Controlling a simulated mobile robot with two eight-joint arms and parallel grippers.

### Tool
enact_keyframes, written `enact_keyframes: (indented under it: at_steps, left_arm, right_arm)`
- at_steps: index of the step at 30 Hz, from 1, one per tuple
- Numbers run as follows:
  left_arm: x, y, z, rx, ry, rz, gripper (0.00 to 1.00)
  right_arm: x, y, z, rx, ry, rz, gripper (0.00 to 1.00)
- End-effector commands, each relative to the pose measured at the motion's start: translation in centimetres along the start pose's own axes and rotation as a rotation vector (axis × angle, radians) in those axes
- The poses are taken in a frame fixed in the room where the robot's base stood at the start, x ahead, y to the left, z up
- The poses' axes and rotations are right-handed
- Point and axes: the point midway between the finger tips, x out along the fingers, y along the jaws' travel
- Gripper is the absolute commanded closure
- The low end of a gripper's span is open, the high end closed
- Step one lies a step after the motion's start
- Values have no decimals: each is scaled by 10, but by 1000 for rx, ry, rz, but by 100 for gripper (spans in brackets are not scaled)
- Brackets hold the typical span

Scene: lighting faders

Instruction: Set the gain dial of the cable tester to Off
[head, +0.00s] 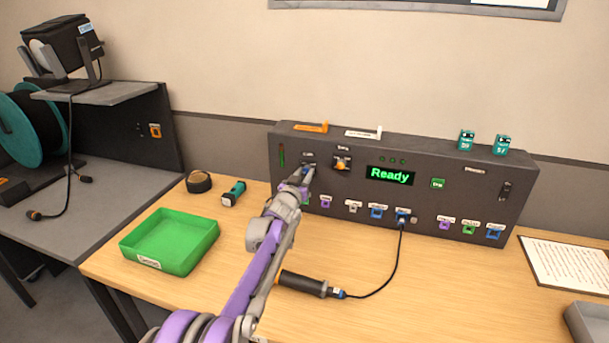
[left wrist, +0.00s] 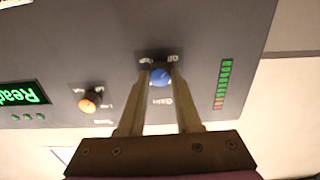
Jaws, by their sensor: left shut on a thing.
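The cable tester (head: 440,205) is a dark grey box at the back of the wooden table, its screen (head: 390,175) reading "Ready" in green. The gain dial (left wrist: 160,76) is a small blue knob with printed labels around it; the left wrist view shows it upside down. My left gripper (left wrist: 161,82) is shut on the gain dial, one finger on each side. In the head view my left gripper (head: 307,174) reaches the panel's upper left and mostly hides the dial. I cannot read the dial's pointer setting for sure. My right gripper is not in view.
An orange knob (head: 342,163) sits right of the gain dial, and a green-lit level bar (left wrist: 222,84) sits on its other side. Coloured ports line the panel's bottom; a cable runs from one to a black-handled probe (head: 303,284). A green tray (head: 170,242) stands at left.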

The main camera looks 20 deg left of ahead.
Motion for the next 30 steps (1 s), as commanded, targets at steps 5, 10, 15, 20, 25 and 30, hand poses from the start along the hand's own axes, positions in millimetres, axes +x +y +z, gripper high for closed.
enact_keyframes:
  at_steps: [5, 10, 15, 20, 25, 30]
  left_arm:
    - [0, 0, 0, -1, 0, 0, 100]
    - [0, 0, 0, 0, 0, 0, 40]
    - [0, 0, 0, 0, 0, 0, 37]
    - [-1, 0, 0, 1, 0, 0, 37]
    - [-15, 0, 0, 0, 0, 0, 37]
    - [-45, 0, 0, 1, 0, 0, 37]
  right_arm:
    - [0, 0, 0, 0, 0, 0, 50]
    - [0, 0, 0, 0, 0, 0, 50]
    - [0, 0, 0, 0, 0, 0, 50]
    - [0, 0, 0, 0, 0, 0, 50]
    - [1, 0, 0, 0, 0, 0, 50]
    - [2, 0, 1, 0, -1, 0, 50]
